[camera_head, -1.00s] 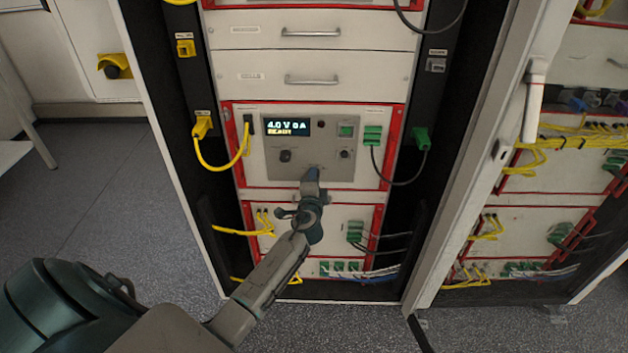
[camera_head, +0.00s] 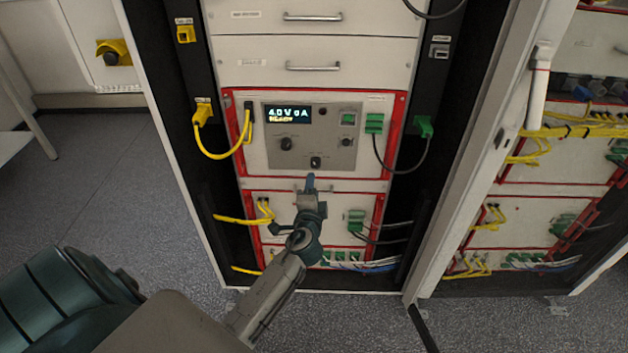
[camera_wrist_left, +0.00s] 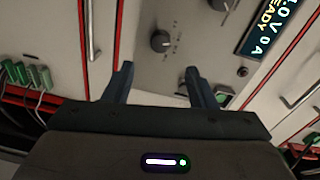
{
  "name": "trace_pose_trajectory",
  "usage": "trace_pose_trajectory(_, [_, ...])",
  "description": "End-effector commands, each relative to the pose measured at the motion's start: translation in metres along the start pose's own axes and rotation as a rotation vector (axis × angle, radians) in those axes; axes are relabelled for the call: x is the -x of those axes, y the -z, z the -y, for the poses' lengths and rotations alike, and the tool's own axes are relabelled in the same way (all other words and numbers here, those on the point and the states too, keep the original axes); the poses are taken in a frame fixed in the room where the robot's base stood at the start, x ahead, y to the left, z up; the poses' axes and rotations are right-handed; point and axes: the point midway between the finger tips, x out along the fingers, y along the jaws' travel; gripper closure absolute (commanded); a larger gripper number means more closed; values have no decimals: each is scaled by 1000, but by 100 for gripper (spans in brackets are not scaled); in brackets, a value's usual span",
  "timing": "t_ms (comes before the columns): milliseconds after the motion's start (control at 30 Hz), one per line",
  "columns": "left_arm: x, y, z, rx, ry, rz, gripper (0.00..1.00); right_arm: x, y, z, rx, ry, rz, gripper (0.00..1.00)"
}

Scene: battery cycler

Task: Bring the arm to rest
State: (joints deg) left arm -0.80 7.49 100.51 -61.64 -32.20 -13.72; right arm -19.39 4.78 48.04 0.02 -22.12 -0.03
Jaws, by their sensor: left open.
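My left arm comes in from the lower left in the head view. Its gripper (camera_head: 310,184) is in front of the rack, just below the cycler's grey control panel (camera_head: 333,135). In the left wrist view the two fingers (camera_wrist_left: 160,85) are apart with nothing between them, short of the panel face. The panel has a lit display (camera_head: 289,114) reading 4.0 V 0 A, a dark knob (camera_head: 286,143) on the left, another knob (camera_head: 316,162) low in the middle and a green button (camera_head: 348,118). My right gripper is not in view.
A yellow cable (camera_head: 221,157) loops at the panel's left and a dark cable (camera_head: 402,172) at its right. An open rack door (camera_head: 480,165) stands to the right. Floor (camera_head: 100,190) at the left is clear.

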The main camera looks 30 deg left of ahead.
Motion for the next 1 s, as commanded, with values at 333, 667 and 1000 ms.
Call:
trace_pose_trajectory(333, [15, 0, 0, -1, 0, 1, 49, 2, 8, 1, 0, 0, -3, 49])
trace_pose_trajectory(667, [15, 0, 0, -1, 0, 0, 49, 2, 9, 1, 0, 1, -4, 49])
trace_pose_trajectory(1000, [31, -25, -114, 93, -243, 22, 49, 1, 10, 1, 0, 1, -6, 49])
